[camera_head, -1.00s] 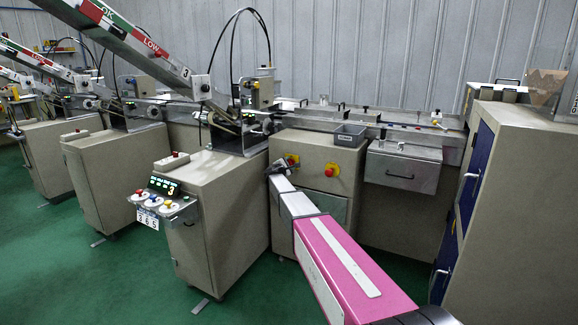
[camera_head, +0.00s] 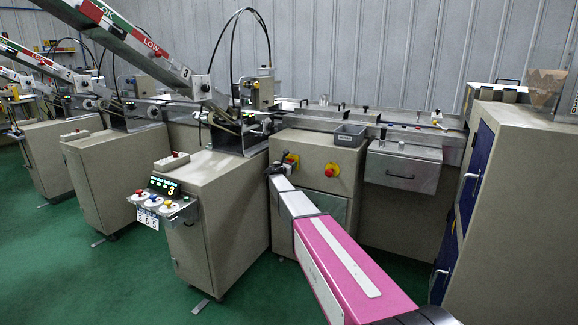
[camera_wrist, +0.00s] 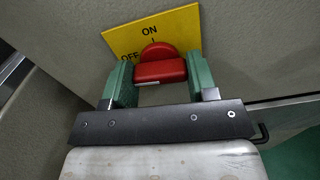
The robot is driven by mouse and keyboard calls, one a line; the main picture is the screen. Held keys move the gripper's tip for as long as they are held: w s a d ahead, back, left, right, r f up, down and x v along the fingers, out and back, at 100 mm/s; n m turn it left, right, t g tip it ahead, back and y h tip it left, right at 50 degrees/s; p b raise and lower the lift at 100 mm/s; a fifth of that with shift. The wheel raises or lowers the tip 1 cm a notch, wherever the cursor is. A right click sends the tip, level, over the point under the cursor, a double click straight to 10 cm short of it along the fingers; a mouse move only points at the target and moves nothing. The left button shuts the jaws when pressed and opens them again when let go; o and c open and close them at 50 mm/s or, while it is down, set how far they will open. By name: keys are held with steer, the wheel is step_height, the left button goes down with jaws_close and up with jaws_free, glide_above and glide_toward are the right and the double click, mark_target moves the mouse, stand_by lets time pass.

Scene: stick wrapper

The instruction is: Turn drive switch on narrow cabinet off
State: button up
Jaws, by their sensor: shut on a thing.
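The drive switch is a red knob (camera_wrist: 161,70) on a yellow plate (camera_wrist: 181,29) marked ON and OFF, in the wrist view. ON is at the top of the plate, with a short dark mark below it, and OFF is at the left. My gripper (camera_wrist: 160,78) has its green fingers on either side of the knob, shut on it. In the head view my gripper (camera_head: 279,165) is at the front of the narrow cabinet (camera_head: 317,153), next to the yellow plate (camera_head: 291,158). The knob's exact pointing direction is hard to tell.
A red stop button (camera_head: 332,169) on a yellow base is just right of the switch. A wider cabinet (camera_head: 215,190) with a control panel (camera_head: 161,197) stands at the left. A tall cabinet (camera_head: 515,200) stands at the right. Green floor (camera_head: 110,280) is open in front.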

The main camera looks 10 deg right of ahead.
steer(key=shift+n, duration=0.5)
steer(key=o, duration=0.9)
steer(key=shift+s+a, duration=0.1)
steer(key=shift+s, duration=0.05)
steer(key=v, duration=1)
steer(key=shift+s+a, duration=0.15)
steer(key=shift+s, duration=0.1)
